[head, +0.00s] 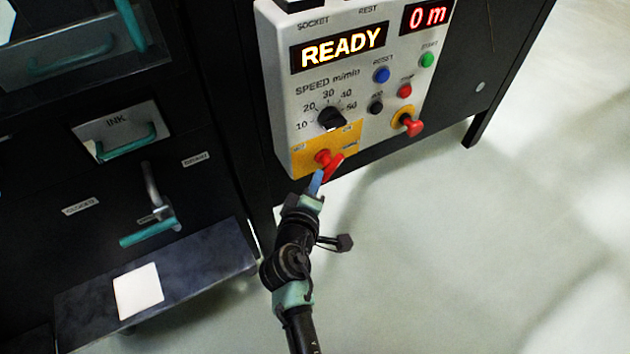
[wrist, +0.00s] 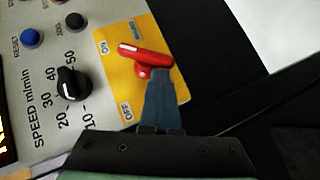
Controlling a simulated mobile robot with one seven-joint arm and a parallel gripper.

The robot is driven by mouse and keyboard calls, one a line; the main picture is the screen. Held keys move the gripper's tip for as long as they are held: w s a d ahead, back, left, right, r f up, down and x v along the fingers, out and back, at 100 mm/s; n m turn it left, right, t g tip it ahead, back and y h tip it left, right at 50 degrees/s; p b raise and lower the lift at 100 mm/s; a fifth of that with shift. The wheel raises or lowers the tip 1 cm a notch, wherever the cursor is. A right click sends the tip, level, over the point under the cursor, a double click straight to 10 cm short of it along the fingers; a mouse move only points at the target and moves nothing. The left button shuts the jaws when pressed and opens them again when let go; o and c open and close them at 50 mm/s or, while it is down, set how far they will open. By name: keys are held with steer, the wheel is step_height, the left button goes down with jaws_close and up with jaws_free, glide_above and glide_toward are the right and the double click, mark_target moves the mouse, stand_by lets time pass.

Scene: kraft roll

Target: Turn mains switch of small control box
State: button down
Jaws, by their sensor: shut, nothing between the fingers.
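The mains switch (head: 328,160) is a red handle on a yellow plate (head: 345,138) at the bottom of the grey control box (head: 283,95). In the wrist view the red handle (wrist: 150,56) lies slantwise, its white-marked end near the ON label (wrist: 104,46). The OFF label (wrist: 127,112) is lower on the plate. My gripper (head: 318,178) is shut and empty, its blue fingers just below the switch. In the wrist view the fingertips (wrist: 160,74) overlap the handle's lower right edge beside its hub. I cannot tell whether they touch.
Above the switch are a black speed knob (head: 331,118), a red knob on yellow (head: 409,124) and several push buttons. The display (head: 340,47) reads READY. Dark drawers with green handles (head: 125,142) stand left. Pale floor (head: 480,250) is clear at right.

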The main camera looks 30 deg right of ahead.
steer(key=shift+s+d+f, duration=0.1)
steer(key=shift+d+f, duration=0.15)
steer(key=shift+f, duration=0.05)
steer(key=d+f+n+t+h+b, duration=0.1)
steer(key=n+t+b, duration=0.1)
steer(key=b, duration=0.7)
steer(key=f+n+t+h+b, duration=0.1)
steer(key=n+t+h+b, duration=0.1)
steer(key=b, duration=0.8)
steer(key=d+f+n+t+h+b, duration=0.1)
steer(key=n+b, duration=0.3)
steer(key=b, duration=0.6)
steer(key=shift+d+f+n+t+h, duration=0.3)
steer(key=shift+t+h, duration=0.1)
steer(key=shift+t, duration=0.3)
steer(key=shift+d+b, duration=0.25)
steer(key=shift+b, duration=0.3)
